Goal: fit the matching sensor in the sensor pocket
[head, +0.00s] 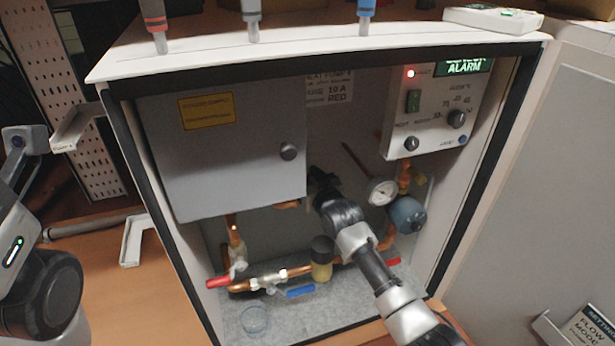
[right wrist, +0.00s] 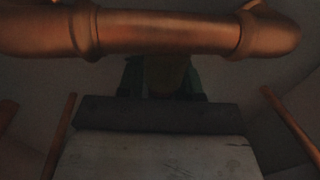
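Three sensors stand upright on the cabinet's top ledge in the head view: a red one (head: 153,22), a grey one (head: 252,18) and a blue one (head: 365,14). My right gripper (head: 320,180) is inside the open cabinet, beside the grey inner box's lower right corner. It is dark, and its fingertips are hard to make out. The right wrist view is very dim, with a copper pipe (right wrist: 165,33) across the top, partly hiding dark greenish parts behind it. I cannot tell whether anything is held. I cannot identify the sensor pocket. My left gripper's fingers are not visible.
The grey inner box (head: 235,150) and the alarm panel (head: 432,105) with a lit red lamp flank my right arm. A gauge (head: 382,191), copper pipes, a red-handled valve (head: 222,281) and a blue handle (head: 300,292) are nearby. A clear dish (head: 254,320) lies on the cabinet floor.

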